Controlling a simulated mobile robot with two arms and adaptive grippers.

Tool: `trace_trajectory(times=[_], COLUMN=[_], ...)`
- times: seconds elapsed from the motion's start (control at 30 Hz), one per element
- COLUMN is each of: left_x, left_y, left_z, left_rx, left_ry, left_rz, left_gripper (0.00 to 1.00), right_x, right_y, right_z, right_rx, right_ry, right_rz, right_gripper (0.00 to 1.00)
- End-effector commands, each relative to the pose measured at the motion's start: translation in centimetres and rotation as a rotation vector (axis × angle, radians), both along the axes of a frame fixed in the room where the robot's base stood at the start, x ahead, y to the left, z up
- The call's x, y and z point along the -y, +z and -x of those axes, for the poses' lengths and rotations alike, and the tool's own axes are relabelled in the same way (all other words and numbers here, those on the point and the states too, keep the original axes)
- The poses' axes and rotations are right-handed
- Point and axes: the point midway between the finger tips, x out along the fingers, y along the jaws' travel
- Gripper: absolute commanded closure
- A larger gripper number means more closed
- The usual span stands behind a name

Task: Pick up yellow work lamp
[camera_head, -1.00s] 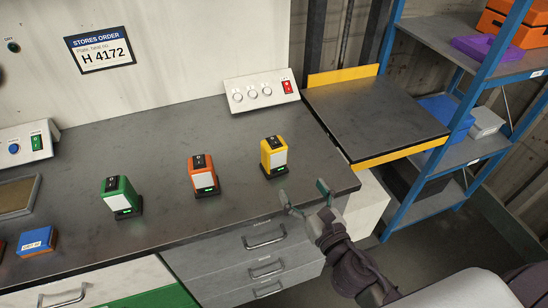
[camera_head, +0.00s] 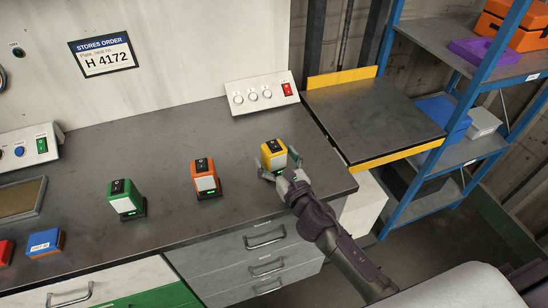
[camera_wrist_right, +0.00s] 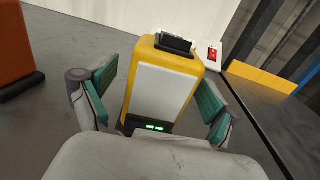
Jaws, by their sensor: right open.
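The yellow work lamp (camera_head: 272,150) stands upright on the dark worktop near its right end. In the right wrist view the yellow work lamp (camera_wrist_right: 160,85) shows its white front panel, dark top handle and green lights at its base. My right gripper (camera_head: 280,167) is open at the lamp's front. Its fingers also show in the right wrist view (camera_wrist_right: 155,92), one on each side of the lamp, with gaps between the pads and the body. The lamp's lower front is partly hidden by the gripper. My left gripper is not in view.
An orange lamp (camera_head: 204,177) and a green lamp (camera_head: 125,198) stand to the left on the worktop (camera_head: 165,150). A switch panel (camera_head: 262,92) stands behind. A yellow-edged side table (camera_head: 370,115) and blue shelving (camera_head: 465,100) are at the right.

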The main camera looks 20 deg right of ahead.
Motion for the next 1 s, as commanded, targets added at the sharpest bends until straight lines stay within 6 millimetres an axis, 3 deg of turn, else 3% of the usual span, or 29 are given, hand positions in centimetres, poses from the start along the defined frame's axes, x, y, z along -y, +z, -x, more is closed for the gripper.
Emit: trace_trajectory(times=[0.33, 0.8, 1.0], left_x=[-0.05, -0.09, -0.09], left_y=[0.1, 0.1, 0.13], left_z=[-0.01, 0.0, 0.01], left_rx=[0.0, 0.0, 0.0], left_ry=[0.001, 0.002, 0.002], left_rz=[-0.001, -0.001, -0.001], left_gripper=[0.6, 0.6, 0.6], right_x=[-0.11, -0.12, -0.12], right_y=[-0.04, -0.05, 0.1], right_z=[-0.91, -0.88, -0.91], right_rx=[0.0, -0.001, 0.002], right_ry=[0.001, 0.001, 0.001], right_rz=[-0.001, -0.001, -0.001], right_gripper=[0.12, 0.89, 0.89])
